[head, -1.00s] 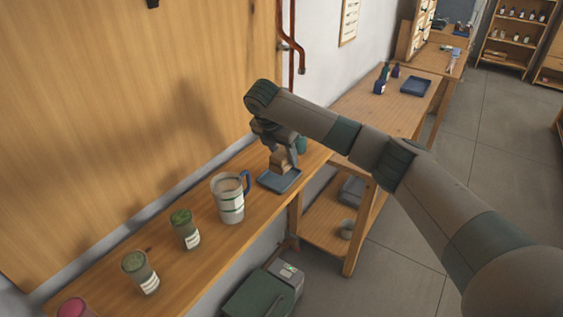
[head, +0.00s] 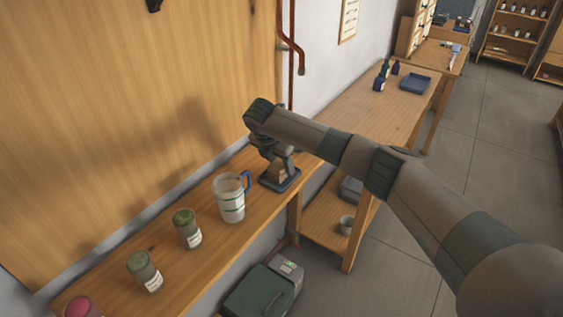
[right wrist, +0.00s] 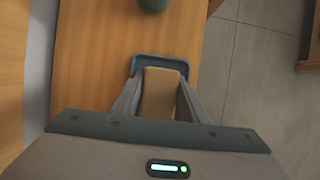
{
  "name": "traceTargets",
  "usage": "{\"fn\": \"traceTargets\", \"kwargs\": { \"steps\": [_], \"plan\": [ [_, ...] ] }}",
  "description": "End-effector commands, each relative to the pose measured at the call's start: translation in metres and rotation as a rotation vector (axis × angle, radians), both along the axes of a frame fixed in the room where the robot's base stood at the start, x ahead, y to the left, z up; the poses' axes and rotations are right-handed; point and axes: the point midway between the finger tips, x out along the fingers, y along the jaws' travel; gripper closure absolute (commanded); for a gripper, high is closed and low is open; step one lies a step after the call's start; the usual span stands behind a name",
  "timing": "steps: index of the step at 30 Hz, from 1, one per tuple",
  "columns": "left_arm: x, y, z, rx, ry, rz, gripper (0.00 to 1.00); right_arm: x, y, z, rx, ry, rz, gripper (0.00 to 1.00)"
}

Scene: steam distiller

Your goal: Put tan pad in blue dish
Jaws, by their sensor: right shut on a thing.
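The tan pad (head: 278,174) is a small block between the fingers of my right gripper (head: 276,168). It also shows in the right wrist view (right wrist: 160,92), with a finger on each side. The blue dish (head: 290,183) is a shallow square tray on the wooden shelf, directly below the pad. Its far rim shows beyond the pad in the right wrist view (right wrist: 165,61). The pad is at or just above the dish floor; I cannot tell whether it touches. The fingers and the pad hide much of the dish. My left gripper is not in view.
A white mug (head: 230,199) with a blue handle stands left of the dish. Two green-topped jars (head: 187,228) (head: 144,271) stand farther left. A green container (right wrist: 153,5) is beyond the dish. A darker blue tray (head: 415,84) lies on the far table.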

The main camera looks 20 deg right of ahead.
Motion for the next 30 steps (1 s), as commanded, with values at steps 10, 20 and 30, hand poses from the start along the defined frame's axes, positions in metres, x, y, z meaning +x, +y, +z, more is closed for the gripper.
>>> {"fn": "traceTargets", "kwargs": {
  "steps": [10, 20, 30],
  "plan": [
    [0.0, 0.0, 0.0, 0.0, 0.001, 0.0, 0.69, 0.0, 0.0, -0.002, 0.0, 0.0, 0.0, 0.52],
    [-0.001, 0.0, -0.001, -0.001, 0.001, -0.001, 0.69, 0.0, 0.0, -0.001, 0.0, 0.0, 0.0, 0.52],
    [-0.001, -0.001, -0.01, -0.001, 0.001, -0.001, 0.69, -0.006, 0.009, 0.022, 0.002, -0.002, 0.001, 0.52]
  ]
}}
